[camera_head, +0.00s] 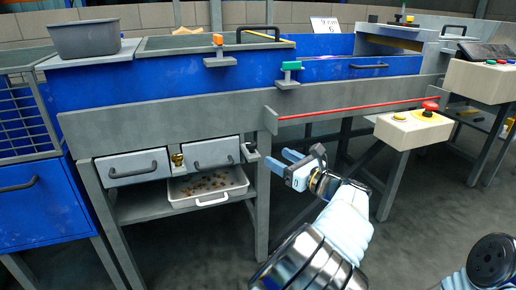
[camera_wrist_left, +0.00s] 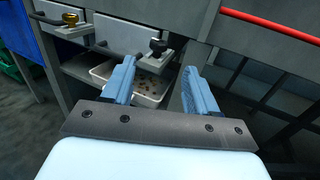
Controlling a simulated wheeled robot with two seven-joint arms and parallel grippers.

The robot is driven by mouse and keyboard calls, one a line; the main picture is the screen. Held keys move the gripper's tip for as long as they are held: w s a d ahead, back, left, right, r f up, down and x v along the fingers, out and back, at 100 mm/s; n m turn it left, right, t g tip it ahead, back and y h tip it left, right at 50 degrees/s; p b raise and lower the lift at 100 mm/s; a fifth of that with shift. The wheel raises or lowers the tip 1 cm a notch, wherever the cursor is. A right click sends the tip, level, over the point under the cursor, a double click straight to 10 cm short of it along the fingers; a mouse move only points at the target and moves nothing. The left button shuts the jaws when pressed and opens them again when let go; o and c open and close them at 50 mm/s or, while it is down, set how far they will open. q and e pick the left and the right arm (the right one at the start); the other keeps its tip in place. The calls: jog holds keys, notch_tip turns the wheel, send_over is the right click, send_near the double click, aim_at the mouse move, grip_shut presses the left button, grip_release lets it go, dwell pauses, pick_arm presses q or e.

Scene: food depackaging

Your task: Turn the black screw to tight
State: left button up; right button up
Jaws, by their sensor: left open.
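The black screw (camera_head: 250,147) sits at the right end of the right grey drawer front, on a small metal bracket. In the left wrist view the black screw (camera_wrist_left: 158,47) shows as a dark knob just beyond the fingertips, between them. My left gripper (camera_head: 276,157) is open and empty, with its two blue fingers apart and pointing at the screw from the right. The left wrist view also shows both fingers (camera_wrist_left: 160,66); a gap remains between them and the screw. Whether the screw is tight cannot be told. My right gripper is out of view.
A brass screw (camera_head: 177,160) sits between the two drawers. A white tray (camera_head: 212,200) with small brown pieces stands below them. A grey table leg (camera_head: 262,205) stands close to my left gripper. A red rod (camera_head: 355,108) runs along the frame at upper right.

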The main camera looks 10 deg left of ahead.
aim_at(255, 146)
pick_arm(q)
jog(key=b+x, duration=0.1)
jog(key=x, duration=1.1)
jog(key=shift+w+a+f, duration=0.1)
jog(key=shift+a, duration=0.15)
jog(key=shift+c, duration=0.2)
